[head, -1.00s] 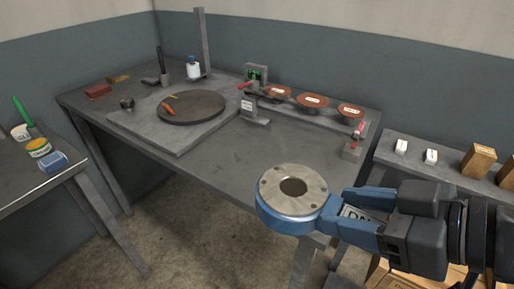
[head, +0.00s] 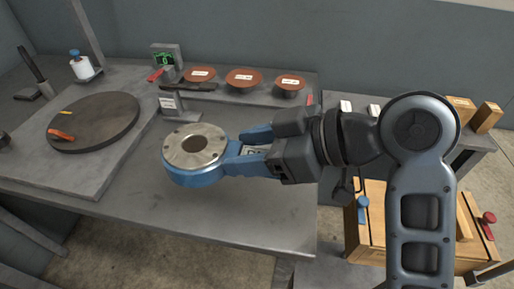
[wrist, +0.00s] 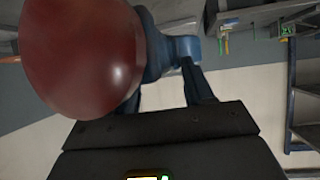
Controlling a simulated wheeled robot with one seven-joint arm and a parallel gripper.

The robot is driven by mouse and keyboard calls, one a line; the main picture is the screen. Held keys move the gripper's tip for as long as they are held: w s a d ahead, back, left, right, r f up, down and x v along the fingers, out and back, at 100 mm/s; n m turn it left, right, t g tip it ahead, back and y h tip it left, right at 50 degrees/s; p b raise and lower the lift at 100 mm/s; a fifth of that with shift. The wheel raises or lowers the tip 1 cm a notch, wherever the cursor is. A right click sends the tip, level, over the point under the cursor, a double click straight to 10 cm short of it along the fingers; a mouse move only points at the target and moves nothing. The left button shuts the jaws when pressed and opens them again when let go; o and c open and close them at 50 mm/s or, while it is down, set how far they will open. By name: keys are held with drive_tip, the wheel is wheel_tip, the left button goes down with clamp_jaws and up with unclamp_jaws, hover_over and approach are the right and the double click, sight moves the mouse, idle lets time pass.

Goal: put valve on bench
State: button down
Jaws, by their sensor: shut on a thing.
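The valve is a blue ring-shaped body with a pale round flange (head: 196,146) and a dark central bore. In the wrist view a dark red rounded part (wrist: 82,55) fills the upper left and hides much of the grip. Behind it, blue parts (wrist: 184,50) show at the fingers.
A dark round plate (head: 94,122) lies on a slab at the bench's left. A small stand (head: 180,105) is close behind the valve. Several brown dishes (head: 244,78) line the back ledge. The bench front is clear. A wooden crate (head: 375,240) stands at the lower right.

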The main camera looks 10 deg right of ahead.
sight(214, 145)
drive_tip(key=w+a+f, duration=0.1)
drive_tip(key=w, duration=0.1)
drive_tip(key=w+a+f, duration=0.3)
drive_tip(key=w+a, duration=0.1)
drive_tip(key=shift+w+a+f, duration=0.25)
drive_tip(key=shift+w+f, duration=0.05)
drive_tip(key=shift+f, duration=2.1)
drive_tip(key=shift+c, duration=2.1)
unclamp_jaws()
drive_tip(key=shift+f, duration=0.25)
drive_tip(key=shift+r, duration=0.1)
drive_tip(key=v, duration=1.2)
